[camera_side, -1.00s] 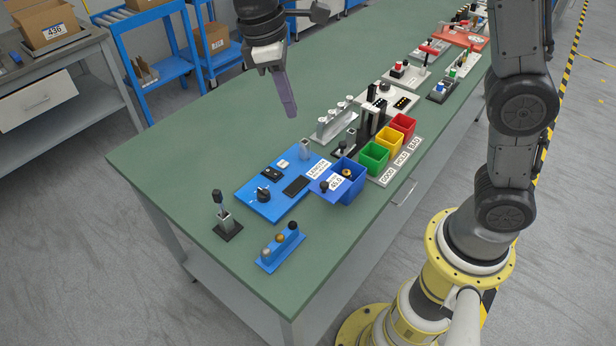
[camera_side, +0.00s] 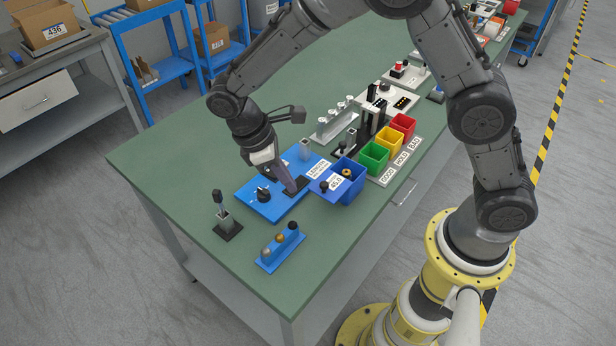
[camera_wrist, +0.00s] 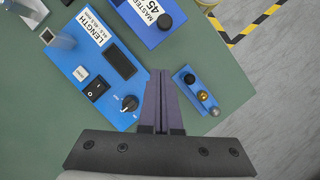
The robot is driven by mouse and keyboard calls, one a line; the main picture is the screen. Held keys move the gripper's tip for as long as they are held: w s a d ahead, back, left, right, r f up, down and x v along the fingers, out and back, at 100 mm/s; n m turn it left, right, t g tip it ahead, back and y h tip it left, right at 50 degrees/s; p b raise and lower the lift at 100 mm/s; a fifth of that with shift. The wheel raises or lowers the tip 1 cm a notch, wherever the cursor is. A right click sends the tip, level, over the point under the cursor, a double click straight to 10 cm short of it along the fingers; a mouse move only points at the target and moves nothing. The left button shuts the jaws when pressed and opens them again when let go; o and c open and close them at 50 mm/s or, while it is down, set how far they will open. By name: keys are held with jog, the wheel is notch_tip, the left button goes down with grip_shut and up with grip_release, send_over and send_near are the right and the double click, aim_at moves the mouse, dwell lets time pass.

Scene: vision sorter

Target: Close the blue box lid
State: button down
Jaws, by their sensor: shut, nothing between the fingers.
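The blue box (camera_side: 352,190) stands on the green table and is open at the top, with a yellow and black piece (camera_side: 347,173) inside. Its blue lid (camera_side: 314,187) is swung out to the left of the box and looks about flat. The lid carries a white label and a black knob (camera_side: 323,187). The lid and its knob (camera_wrist: 165,22) also show at the top of the wrist view, cut by the edge. My gripper (camera_side: 301,190) is shut and empty, pointing down just left of the lid, over the blue length panel. I cannot tell its exact height.
The blue length panel (camera_side: 258,207) with a black dial (camera_wrist: 130,103) lies under my gripper. A blue stand with several knobs (camera_side: 280,247) is in front. Green (camera_side: 374,158), yellow and red bins stand right of the box.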

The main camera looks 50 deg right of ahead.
aim_at(327, 174)
jog(key=shift+s+d, duration=1.4)
jog(key=shift+d, duration=0.05)
jog(key=d, duration=0.7)
